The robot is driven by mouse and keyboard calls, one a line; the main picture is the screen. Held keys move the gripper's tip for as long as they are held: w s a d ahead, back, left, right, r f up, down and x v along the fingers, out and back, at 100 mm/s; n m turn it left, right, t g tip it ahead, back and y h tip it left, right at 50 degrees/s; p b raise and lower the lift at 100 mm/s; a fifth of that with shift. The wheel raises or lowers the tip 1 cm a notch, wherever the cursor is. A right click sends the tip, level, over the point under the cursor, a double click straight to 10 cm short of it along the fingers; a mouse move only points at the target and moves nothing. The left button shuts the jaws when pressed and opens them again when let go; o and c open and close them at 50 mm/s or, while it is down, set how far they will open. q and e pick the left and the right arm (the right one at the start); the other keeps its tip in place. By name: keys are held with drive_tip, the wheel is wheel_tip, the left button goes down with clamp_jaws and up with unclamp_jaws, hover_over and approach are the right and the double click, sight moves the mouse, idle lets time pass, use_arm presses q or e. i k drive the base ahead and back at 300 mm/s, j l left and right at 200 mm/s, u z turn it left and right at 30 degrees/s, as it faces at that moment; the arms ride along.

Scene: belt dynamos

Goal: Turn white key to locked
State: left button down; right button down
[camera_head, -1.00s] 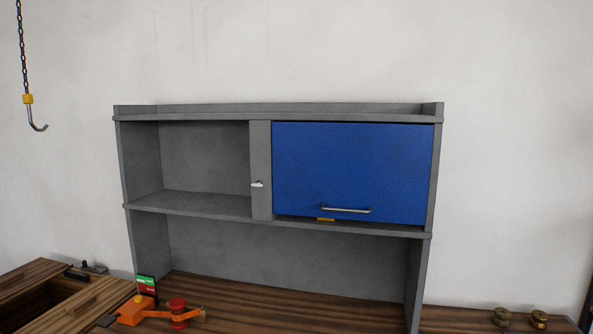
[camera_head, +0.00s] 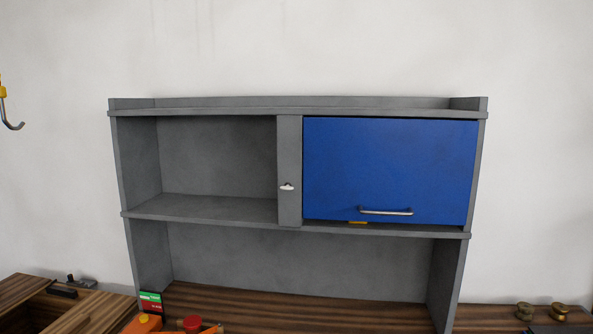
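The white key (camera_head: 287,187) sits on the narrow grey upright panel (camera_head: 290,150) of the cabinet, between the open left compartment and the blue door. Its handle lies roughly level. I cannot tell from this distance whether that is its locked position. The blue door (camera_head: 390,165) is closed, with a metal bar handle (camera_head: 386,211) near its lower edge. Neither of my grippers is in view.
The grey cabinet (camera_head: 295,228) stands on a wooden bench (camera_head: 290,308). An orange and red tool (camera_head: 192,323) and a green and red box (camera_head: 150,302) lie at the lower left. Brass pieces (camera_head: 558,311) sit at the lower right. A hook (camera_head: 12,124) hangs at the left.

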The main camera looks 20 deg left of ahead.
sight(288, 187)
drive_tip(key=j+z, duration=0.1)
drive_tip(key=j, duration=1.85)
